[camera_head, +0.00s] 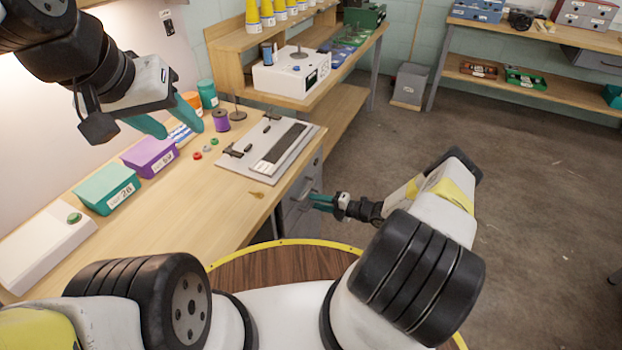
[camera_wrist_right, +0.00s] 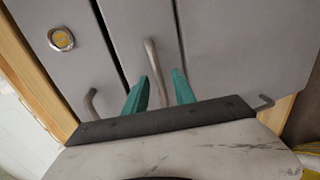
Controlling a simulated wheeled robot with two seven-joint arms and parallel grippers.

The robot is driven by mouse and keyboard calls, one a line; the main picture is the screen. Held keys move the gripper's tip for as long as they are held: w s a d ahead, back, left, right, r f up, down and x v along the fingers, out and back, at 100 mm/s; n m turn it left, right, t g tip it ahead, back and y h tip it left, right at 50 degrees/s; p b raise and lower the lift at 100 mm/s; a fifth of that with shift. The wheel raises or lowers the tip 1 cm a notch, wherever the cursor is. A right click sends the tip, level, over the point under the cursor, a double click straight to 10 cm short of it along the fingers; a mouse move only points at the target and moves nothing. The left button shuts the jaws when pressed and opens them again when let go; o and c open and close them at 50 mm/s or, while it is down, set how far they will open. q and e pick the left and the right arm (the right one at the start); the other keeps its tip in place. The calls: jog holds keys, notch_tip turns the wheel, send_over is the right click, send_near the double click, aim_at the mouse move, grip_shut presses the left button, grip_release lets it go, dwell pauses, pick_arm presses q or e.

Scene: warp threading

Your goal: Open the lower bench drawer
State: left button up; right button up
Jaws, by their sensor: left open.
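The grey drawer unit (camera_head: 297,206) stands under the wooden bench, partly hidden by the bench top and my right gripper. In the right wrist view, grey drawer fronts (camera_wrist_right: 220,45) appear side by side in a turned picture, split by narrow dark gaps. A bar handle (camera_wrist_right: 151,55) on the middle front lies between the teal fingers of my right gripper (camera_wrist_right: 160,85). The fingers are apart, and I see no clear contact. In the head view my right gripper (camera_head: 318,202) is at the drawer fronts. My left gripper (camera_head: 183,131) is open and empty above the bench.
A round lock (camera_wrist_right: 61,39) and another handle (camera_wrist_right: 91,103) are on the left front; a further handle (camera_wrist_right: 264,102) is at right. The bench (camera_head: 190,215) holds a grey board (camera_head: 235,164), purple bin (camera_head: 150,156) and teal bin (camera_head: 107,190). Floor right of the drawers is clear.

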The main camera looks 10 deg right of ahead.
jog(key=shift+c, duration=0.4)
grip_shut()
dwell(0.9)
